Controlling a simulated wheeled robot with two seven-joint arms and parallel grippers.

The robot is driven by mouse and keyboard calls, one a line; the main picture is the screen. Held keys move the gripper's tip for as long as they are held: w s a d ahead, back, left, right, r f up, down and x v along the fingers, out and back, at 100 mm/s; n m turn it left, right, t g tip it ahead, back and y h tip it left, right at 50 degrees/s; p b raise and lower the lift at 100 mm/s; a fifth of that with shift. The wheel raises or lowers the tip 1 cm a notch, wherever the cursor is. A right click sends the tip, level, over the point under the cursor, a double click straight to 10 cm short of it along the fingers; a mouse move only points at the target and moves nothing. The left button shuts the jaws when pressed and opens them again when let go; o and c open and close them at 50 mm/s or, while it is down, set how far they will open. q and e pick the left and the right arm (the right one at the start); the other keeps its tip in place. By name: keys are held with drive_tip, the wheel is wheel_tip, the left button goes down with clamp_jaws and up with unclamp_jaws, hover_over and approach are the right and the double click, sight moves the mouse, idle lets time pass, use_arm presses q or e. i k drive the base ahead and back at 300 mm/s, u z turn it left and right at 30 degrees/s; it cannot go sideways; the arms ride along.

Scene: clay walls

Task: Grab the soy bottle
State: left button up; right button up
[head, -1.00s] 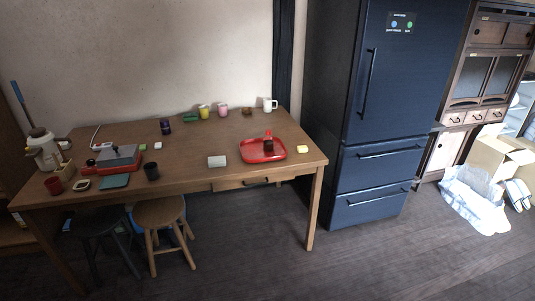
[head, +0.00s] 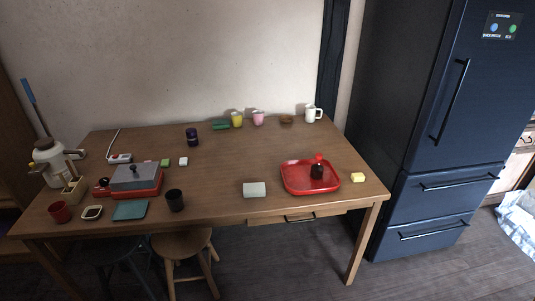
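The soy bottle (head: 317,170) is small and dark with a red cap. It stands upright on the red tray (head: 296,187) at the right part of the wooden table (head: 232,178) in the head view. Neither of my grippers shows in this view.
A white block (head: 254,189) lies left of the tray and a yellow block (head: 358,177) right of it. A white mug (head: 312,114) and several cups line the back edge. A red stove (head: 136,182) is at left. Stools stand under the table; a dark fridge (head: 428,130) is at right.

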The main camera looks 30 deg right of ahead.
sight(317, 166)
drive_tip(key=z, duration=0.4)
drive_tip(key=i, duration=1.15)
drive_tip(key=z, duration=0.95)
drive_tip(key=i, duration=0.3)
drive_tip(key=u, duration=0.1)
